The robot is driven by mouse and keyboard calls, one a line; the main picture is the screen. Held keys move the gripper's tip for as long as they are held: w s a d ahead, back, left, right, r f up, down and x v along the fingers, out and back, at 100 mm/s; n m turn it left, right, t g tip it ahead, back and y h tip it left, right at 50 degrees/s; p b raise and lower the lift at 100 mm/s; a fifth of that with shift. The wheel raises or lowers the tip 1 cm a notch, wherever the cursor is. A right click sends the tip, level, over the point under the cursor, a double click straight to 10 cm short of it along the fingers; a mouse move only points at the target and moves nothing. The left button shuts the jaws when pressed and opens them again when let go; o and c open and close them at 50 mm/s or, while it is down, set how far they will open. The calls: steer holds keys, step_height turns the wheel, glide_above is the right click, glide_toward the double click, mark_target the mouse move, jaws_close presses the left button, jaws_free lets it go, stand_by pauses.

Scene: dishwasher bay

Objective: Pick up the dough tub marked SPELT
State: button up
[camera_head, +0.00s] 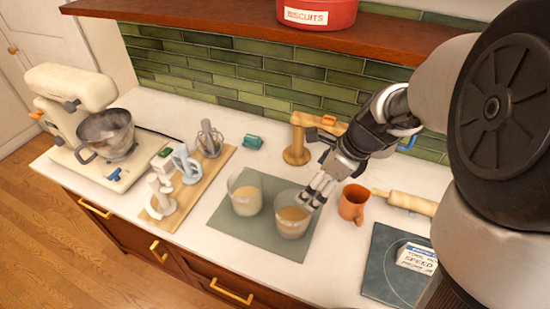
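Two clear tubs with tan dough in them stand on a grey-green mat (222,222) on the white counter. The left tub (245,192) stands a little farther back, and the right tub (293,220) stands nearer the mat's right edge. No marking can be read on either tub, so I cannot tell which is SPELT. My gripper (313,197) points down at the right rim of the right tub, with its fingertips close to it. I cannot tell whether they touch it or how far apart they are.
An orange mug (353,204) and a rolling pin (408,202) are close right of my gripper. A wooden stand (297,150) is behind. A board (180,198) with mixer attachments and a stand mixer (75,115) are left. A slate scale (385,270) is front right. A shelf (240,22) overhangs.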

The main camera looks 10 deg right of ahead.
steer(key=b+x, duration=0.2)
steer(key=x, duration=0.3)
steer(key=b+x, duration=0.2)
steer(key=x, duration=0.3)
steer(key=b+x, duration=0.2)
steer(key=x, duration=0.3)
steer(key=shift+d+f+b, duration=0.3)
steer(key=shift+f, duration=0.25)
steer(key=shift+r, duration=0.1)
steer(key=shift+c, duration=0.2)
steer(key=c, duration=1.6)
